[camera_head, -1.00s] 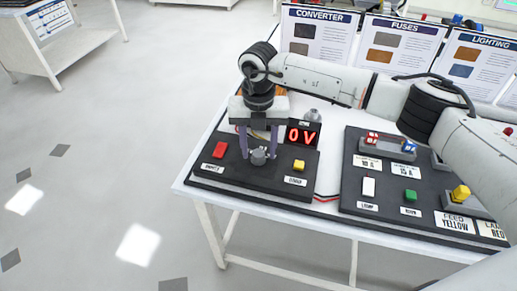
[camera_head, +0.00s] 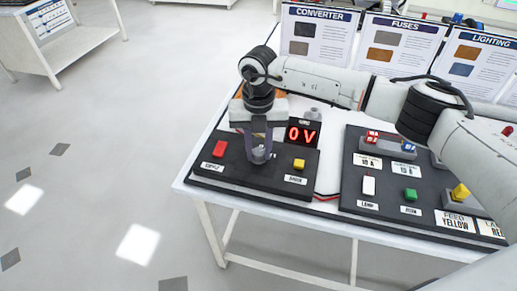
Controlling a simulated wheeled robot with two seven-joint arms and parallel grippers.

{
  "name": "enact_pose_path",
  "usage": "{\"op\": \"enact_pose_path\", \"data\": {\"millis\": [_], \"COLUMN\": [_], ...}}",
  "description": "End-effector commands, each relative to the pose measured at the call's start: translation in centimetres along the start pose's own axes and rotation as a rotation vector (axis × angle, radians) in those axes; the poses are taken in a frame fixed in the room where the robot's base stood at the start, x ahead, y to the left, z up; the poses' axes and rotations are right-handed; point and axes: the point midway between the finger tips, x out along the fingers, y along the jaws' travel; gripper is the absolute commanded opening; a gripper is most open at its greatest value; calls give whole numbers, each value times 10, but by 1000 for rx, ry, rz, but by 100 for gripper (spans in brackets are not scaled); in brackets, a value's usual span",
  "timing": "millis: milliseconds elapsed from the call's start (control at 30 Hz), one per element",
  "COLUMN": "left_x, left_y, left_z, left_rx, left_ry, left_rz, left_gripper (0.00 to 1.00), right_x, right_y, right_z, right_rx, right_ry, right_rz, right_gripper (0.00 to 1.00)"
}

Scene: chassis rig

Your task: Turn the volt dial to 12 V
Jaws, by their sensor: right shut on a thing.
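The volt dial (camera_head: 258,155) is a small grey knob on the black converter panel (camera_head: 240,175), at the left end of the table. My right gripper (camera_head: 259,152) points straight down over it, with its purple fingers closed around the dial. The fingers hide part of the dial, and its pointer cannot be made out. My left gripper is not in view.
A red button (camera_head: 220,148) and a yellow button (camera_head: 298,164) flank the dial. A second black panel (camera_head: 385,188) with fuses and switches lies to the right. Boards (camera_head: 320,40) stand along the back.

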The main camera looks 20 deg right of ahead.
Motion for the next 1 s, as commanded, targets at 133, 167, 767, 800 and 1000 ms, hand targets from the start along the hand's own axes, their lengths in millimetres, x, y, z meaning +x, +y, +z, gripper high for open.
{"op": "enact_pose_path", "data": {"millis": [133, 167, 767, 800, 1000], "left_x": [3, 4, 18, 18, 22], "left_y": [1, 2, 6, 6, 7], "left_z": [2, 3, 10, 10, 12], "left_rx": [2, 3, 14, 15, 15], "left_ry": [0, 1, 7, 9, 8], "left_rz": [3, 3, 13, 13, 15], "left_gripper": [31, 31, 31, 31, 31], "right_x": [1, 1, 1, 1, 0], "right_y": [0, -1, -1, -2, -2], "right_z": [0, 0, 1, 1, 1], "right_rx": [-74, -95, -638, -673, -823], "right_ry": [-1, -1, -2, -2, -2], "right_rz": [0, 0, 1, 1, 0], "right_gripper": [3, 3, 3, 3, 3]}}
